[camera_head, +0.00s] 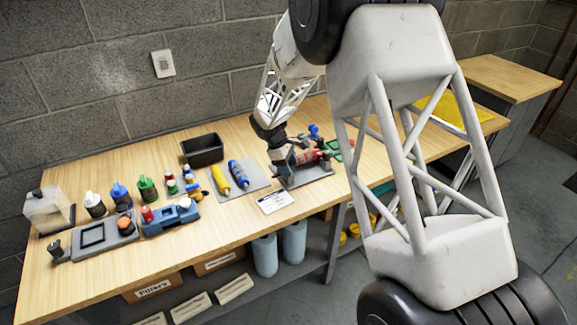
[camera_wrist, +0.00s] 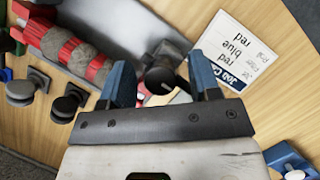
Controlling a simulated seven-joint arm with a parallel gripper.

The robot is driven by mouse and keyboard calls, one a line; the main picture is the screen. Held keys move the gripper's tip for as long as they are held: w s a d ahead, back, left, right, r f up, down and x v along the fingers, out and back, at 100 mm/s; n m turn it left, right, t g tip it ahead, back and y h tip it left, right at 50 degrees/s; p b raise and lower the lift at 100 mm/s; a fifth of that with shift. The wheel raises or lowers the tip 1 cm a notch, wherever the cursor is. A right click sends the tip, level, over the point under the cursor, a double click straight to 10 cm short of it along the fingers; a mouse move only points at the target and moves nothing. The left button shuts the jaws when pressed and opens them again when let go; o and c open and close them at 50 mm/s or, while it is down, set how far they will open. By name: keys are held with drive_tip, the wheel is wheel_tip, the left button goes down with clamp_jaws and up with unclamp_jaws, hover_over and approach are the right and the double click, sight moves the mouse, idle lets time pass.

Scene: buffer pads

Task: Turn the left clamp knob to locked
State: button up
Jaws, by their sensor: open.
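In the wrist view a black round knob (camera_wrist: 160,78) shows between and just beyond my fingertips. It is the knob nearest the card, at the card side of the clamp fixture, which fits the left clamp knob. I cannot tell its locked position. My gripper (camera_wrist: 163,80) is open, with one blue finger on each side of the knob and nothing held; contact is not clear. In the head view my gripper (camera_head: 284,165) is over the left part of the fixture. A red and grey roller (camera_wrist: 70,45) lies in the fixture, and its red part shows in the head view (camera_head: 310,157).
Two other dark knobs (camera_wrist: 66,104) (camera_wrist: 27,88) stand beside the roller. A white printed card (camera_head: 273,201) lies in front of the fixture. A grey mat (camera_head: 247,169) with yellow and blue rollers lies left. A black bin (camera_head: 203,150) stands behind it.

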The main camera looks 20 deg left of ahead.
drive_tip(key=c, duration=0.9)
drive_tip(key=shift+m, duration=0.4)
drive_tip(key=m+g, duration=0.1)
drive_tip(key=m, duration=0.2)
drive_tip(key=shift+g, duration=0.3)
drive_tip(key=m+g+y, duration=0.1)
drive_tip(key=m, duration=0.6)
drive_tip(key=m+g+y, duration=0.1)
drive_tip(key=m, duration=0.1)
drive_tip(key=shift+m+y, duration=0.3)
drive_tip(key=m+y, duration=0.1)
drive_tip(key=m, duration=0.3)
drive_tip(key=shift+m+g+y, duration=0.3)
drive_tip(key=shift+g+y, duration=0.1)
drive_tip(key=shift+w, duration=0.1)
